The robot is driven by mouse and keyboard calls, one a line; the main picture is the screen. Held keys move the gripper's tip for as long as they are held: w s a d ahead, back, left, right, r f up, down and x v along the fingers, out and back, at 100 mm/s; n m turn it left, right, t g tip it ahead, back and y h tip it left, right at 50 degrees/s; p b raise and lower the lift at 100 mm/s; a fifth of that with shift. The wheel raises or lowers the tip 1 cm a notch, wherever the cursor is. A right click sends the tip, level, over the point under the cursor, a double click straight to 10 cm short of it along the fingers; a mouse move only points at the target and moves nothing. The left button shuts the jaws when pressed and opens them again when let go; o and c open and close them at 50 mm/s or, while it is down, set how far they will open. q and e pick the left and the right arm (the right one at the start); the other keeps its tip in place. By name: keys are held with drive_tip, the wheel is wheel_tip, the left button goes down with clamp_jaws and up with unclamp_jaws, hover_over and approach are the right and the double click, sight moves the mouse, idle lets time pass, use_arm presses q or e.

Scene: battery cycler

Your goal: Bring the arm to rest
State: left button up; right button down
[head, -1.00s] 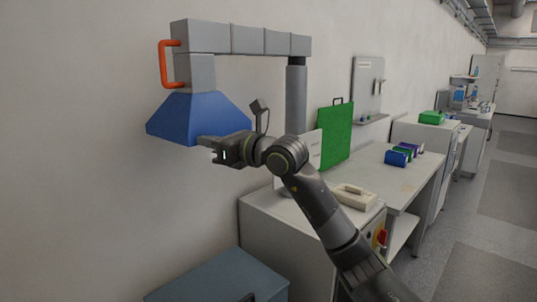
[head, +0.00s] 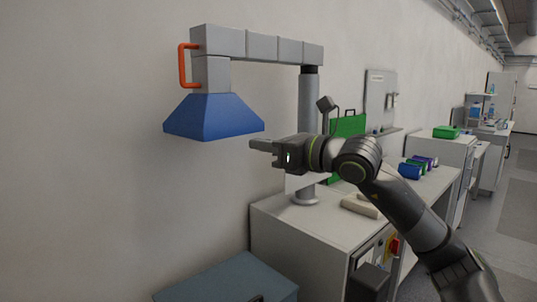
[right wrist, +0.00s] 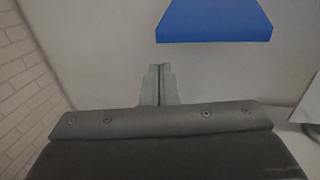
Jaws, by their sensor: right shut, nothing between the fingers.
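My right gripper (head: 262,147) is shut and empty. In the head view it points left, a little below the right edge of the blue hood (head: 213,117), and looks apart from it. In the right wrist view the closed fingers (right wrist: 158,85) are together in front of the wall, with the blue hood (right wrist: 214,22) above and to their right. The hood hangs from a grey jointed arm (head: 262,46) with an orange handle (head: 184,65). My left gripper is not in view.
A blue-grey box (head: 225,280) is at the bottom. A green panel (head: 348,124) and several coloured rolls (head: 410,170) are farther right. Floor is open at far right.

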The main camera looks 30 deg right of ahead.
drive_tip(key=shift+s+d, duration=0.1)
drive_tip(key=shift+s, duration=0.5)
